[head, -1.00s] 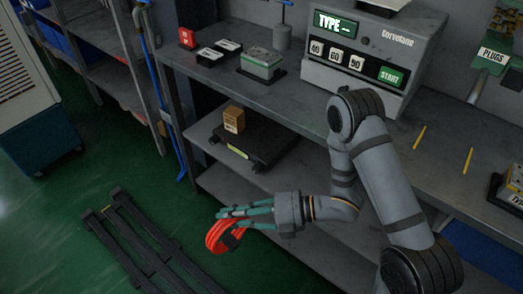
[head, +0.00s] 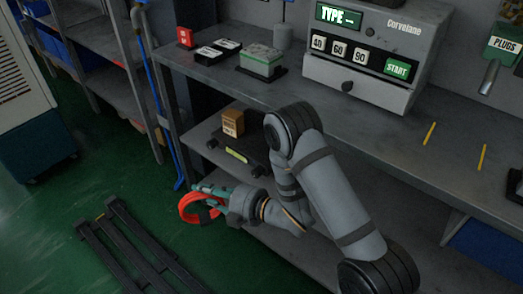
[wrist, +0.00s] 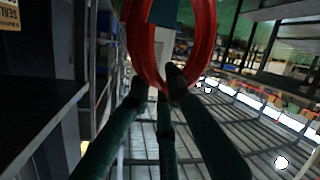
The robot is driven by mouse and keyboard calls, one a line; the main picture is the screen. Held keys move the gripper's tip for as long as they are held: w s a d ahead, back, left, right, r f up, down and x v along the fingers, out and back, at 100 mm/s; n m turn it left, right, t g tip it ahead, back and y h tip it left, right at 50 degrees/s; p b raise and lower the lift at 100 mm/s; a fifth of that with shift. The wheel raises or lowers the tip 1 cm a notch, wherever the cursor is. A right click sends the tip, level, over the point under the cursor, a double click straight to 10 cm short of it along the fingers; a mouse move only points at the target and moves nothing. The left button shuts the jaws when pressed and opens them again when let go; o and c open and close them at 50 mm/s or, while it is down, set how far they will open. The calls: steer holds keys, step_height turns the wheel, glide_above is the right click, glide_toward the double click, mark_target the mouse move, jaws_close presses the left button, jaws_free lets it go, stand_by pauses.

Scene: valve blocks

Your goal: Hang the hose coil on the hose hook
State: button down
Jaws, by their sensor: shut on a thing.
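The hose coil is a bright red-orange ring (head: 186,209) with a dark band, in the head view just left of the lower shelf. My gripper (head: 208,201) is shut on the coil and holds it in the air above the green floor. In the wrist view the red coil (wrist: 204,35) hangs upright as a loop beyond the dark green fingers (wrist: 158,92). The fingertips meet at the lower part of the loop. I cannot make out the hose hook in either view.
A grey workbench (head: 400,125) with a Corvelane machine (head: 365,50) stands along the back. Its lower shelf holds a small box (head: 233,122) on a dark scale-like platform. A blue pole (head: 160,100) leans by the left bench leg. A black pallet (head: 130,245) lies on the floor.

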steer(key=w+d+r+m+t+h, duration=0.1)
steer(key=w+d+m+t+h, duration=0.3)
steer(key=w+d, duration=0.3)
steer(key=w+d+r+m+t+h, duration=0.2)
steer(key=w+d+m+t+h, duration=0.2)
steer(key=d, duration=0.7)
steer(key=w+m+h, duration=0.2)
steer(key=w+m, duration=0.1)
steer(key=shift+w+d+r+t+h, duration=0.3)
steer(key=shift+w+d, duration=0.05)
steer(key=r+p+x, duration=0.1)
steer(key=p+x, duration=0.1)
steer(key=x, duration=1.6)
steer(key=shift+w+r+p, duration=0.15)
steer(key=shift+w+p, duration=0.2)
steer(key=c, duration=1.7)
jaws_free()
